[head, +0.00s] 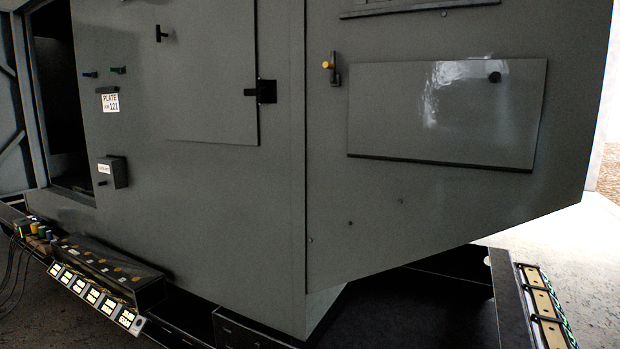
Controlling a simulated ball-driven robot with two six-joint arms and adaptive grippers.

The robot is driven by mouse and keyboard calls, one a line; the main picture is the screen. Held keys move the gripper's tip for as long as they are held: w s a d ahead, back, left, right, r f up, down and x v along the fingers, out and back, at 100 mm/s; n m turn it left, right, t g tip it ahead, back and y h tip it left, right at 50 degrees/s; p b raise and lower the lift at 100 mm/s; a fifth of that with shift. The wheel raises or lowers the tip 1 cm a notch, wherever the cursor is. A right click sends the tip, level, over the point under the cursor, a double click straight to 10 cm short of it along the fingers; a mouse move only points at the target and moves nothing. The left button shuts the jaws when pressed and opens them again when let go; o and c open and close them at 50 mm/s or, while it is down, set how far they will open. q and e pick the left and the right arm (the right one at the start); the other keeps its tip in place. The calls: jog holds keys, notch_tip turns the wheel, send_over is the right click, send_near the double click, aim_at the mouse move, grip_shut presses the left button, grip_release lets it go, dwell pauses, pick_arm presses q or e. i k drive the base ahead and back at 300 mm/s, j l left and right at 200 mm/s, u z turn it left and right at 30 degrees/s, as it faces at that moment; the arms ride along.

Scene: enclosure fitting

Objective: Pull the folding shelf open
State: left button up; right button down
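A rectangular grey panel (400,115), which looks like the folding shelf, lies flat against the right face of the grey enclosure (400,230). A round black knob (494,77) sits near its top right. A dark strip (440,163) runs along its bottom edge. A glossy reflection shows on its upper middle. Neither of my grippers is in view.
A flat door (212,80) with a black latch (262,91) is on the left face. A labelled control strip (100,270) and a small box (112,172) are at lower left. The panel's front is unobstructed.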

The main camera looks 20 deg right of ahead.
aim_at(482, 114)
jog(key=z, duration=1.2)
